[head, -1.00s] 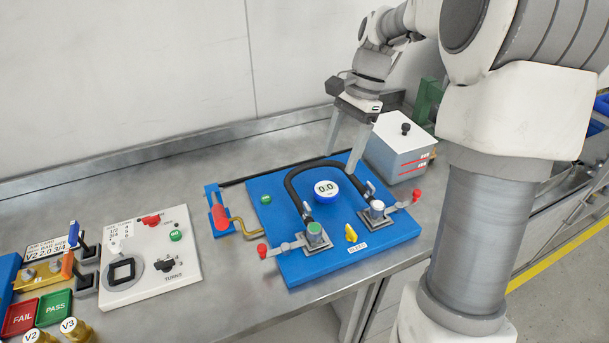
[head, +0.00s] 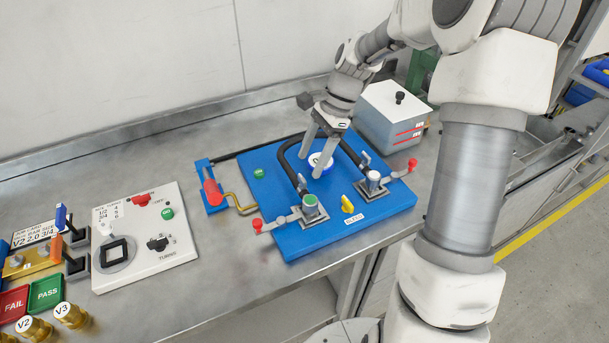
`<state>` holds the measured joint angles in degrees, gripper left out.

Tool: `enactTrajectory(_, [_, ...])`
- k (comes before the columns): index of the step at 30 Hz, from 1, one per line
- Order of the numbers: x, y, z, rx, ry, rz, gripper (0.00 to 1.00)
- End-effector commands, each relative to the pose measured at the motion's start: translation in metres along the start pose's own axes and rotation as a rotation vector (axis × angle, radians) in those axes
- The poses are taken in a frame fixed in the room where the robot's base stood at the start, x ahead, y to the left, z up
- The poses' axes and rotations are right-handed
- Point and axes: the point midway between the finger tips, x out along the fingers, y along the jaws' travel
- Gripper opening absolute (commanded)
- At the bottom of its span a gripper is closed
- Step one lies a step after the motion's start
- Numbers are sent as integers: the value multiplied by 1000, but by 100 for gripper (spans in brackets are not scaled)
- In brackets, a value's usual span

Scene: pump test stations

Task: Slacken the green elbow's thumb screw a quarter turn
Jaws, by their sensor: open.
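The green-topped elbow (head: 310,205) stands on the front left part of the blue board (head: 290,237). A small grey thumb screw (head: 302,182) seems to stick up just behind it, where the black hose (head: 286,166) meets it. A red-knobbed lever (head: 258,224) reaches out to its left. A second elbow with a white top (head: 373,178) stands to the right, with its own lever and red knob (head: 412,163). My gripper (head: 312,163) is open and empty, pointing down above the round gauge (head: 321,160), behind and above the green elbow. Its fingers partly hide the gauge and hose.
A yellow knob (head: 347,204) sits between the elbows. A red-handled crank (head: 213,191) stands at the board's left edge. A white control panel (head: 140,238) lies farther left. A grey-white box (head: 393,114) stands behind right. Bare metal bench shows in front of the panel and board.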

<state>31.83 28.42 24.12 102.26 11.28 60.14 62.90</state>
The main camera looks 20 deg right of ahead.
Motion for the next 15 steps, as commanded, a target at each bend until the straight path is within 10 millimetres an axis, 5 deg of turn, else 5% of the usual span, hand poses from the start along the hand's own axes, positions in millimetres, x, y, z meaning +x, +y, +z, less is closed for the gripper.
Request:
enactTrajectory(6, [38,0,0,0,-2,2,72])
enactTrajectory(15, [52,0,0,-1,0,1,72])
